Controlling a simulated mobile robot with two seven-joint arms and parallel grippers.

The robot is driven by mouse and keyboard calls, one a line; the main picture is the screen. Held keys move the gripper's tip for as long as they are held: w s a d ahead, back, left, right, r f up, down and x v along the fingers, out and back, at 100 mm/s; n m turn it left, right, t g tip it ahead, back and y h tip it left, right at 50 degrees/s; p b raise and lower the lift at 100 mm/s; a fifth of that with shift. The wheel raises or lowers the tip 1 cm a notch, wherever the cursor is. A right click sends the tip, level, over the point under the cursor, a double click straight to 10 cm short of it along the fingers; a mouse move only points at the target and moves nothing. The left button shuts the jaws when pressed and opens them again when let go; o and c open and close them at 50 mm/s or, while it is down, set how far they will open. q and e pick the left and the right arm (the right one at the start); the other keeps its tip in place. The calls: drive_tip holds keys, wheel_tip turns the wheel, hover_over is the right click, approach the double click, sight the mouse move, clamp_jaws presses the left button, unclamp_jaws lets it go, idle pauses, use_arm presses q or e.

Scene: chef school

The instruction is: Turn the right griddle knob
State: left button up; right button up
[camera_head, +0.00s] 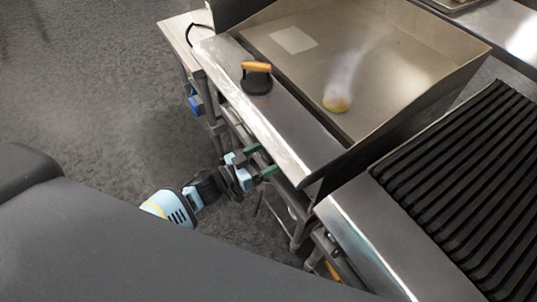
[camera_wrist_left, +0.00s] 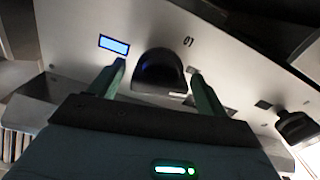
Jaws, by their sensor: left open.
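The griddle (camera_head: 380,35) stands at the upper middle of the head view, its front panel facing my left arm. My left gripper (camera_head: 262,160) is level with this front, near its right end, with two green fingers pointing at it. In the left wrist view, a black rounded knob (camera_wrist_left: 158,70) shows between the open fingers of my left gripper (camera_wrist_left: 158,75), one finger to each side. I cannot tell whether the fingers touch it. A second black knob (camera_wrist_left: 295,127) is at the right edge of that view. The knobs are hidden in the head view. My right gripper is not in view.
A lit blue display (camera_wrist_left: 114,45) is left of the middle knob. A black press with a wooden handle (camera_head: 257,80) stands on the griddle's front ledge. A ribbed black grill (camera_head: 470,180) adjoins at the right.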

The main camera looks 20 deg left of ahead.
use_arm(q)
drive_tip(key=shift+w+d, duration=0.25)
drive_tip(key=c, duration=1)
